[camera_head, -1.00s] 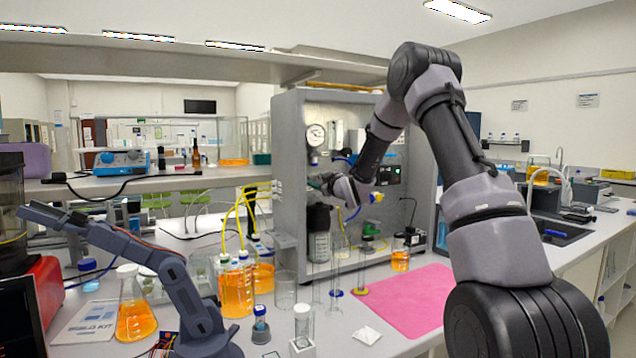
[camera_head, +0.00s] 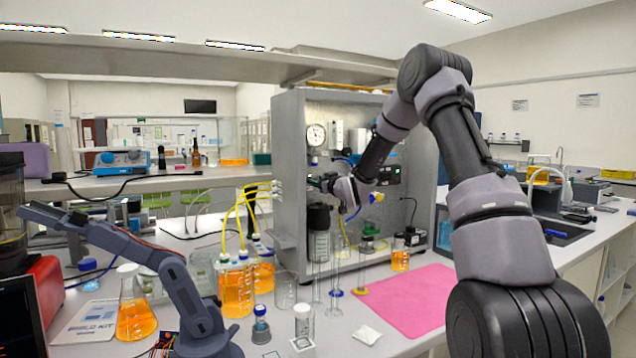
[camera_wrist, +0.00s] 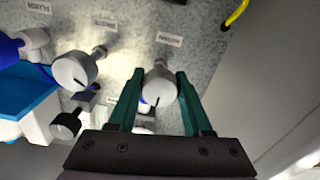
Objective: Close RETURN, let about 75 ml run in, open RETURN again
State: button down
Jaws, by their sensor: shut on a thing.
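In the wrist view, my gripper (camera_wrist: 160,95) has its two green fingers on either side of a round pale valve knob (camera_wrist: 158,84). It is shut on this knob. The small upside-down label (camera_wrist: 170,39) beside it appears to read RETURN. A dark mark shows on the knob's lower part, but its exact angle is hard to read. In the head view, my gripper (camera_head: 320,182) is at the left part of the rig panel, and the knob itself is hidden. Clear measuring cylinders (camera_head: 335,275) stand below; no liquid level can be made out in them.
A second knob (camera_wrist: 74,70) and a black-knobbed valve (camera_wrist: 66,124) sit near my fingers. The grey rig housing (camera_head: 290,190) carries a pressure gauge (camera_head: 316,135). Orange-filled bottles (camera_head: 237,287) with yellow tubes stand left. A pink mat (camera_head: 415,305) lies clear at the right.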

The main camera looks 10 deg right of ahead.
jog(key=shift+f, duration=0.15)
jog(key=shift+c, duration=1.7)
grip_release()
jog(key=shift+s, duration=0.1)
jog(key=v, duration=1)
jog(key=shift+s, duration=0.35)
jog(key=shift+d, duration=0.15)
